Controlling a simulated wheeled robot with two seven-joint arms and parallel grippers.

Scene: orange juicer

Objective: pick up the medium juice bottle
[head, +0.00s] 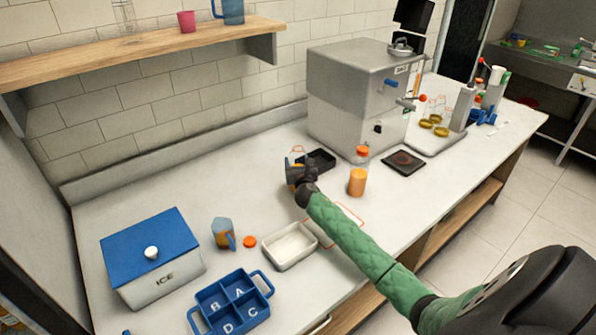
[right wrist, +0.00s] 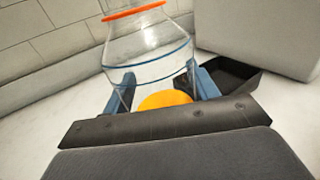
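An orange rounded shape (right wrist: 165,99) shows low between the fingers. In the head view the clear bottle is hard to make out. Another bottle (head: 357,182), orange-filled with an orange cap, stands upright right of the gripper. My left gripper is out of view.
A grey juicer (head: 345,105) stands behind, with a black tray (head: 322,158) before it. A small jug (head: 222,232), an orange lid (head: 249,241), a white tray (head: 290,260), a blue divided caddy (head: 262,309) and an ice box (head: 165,281) occupy the left counter.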

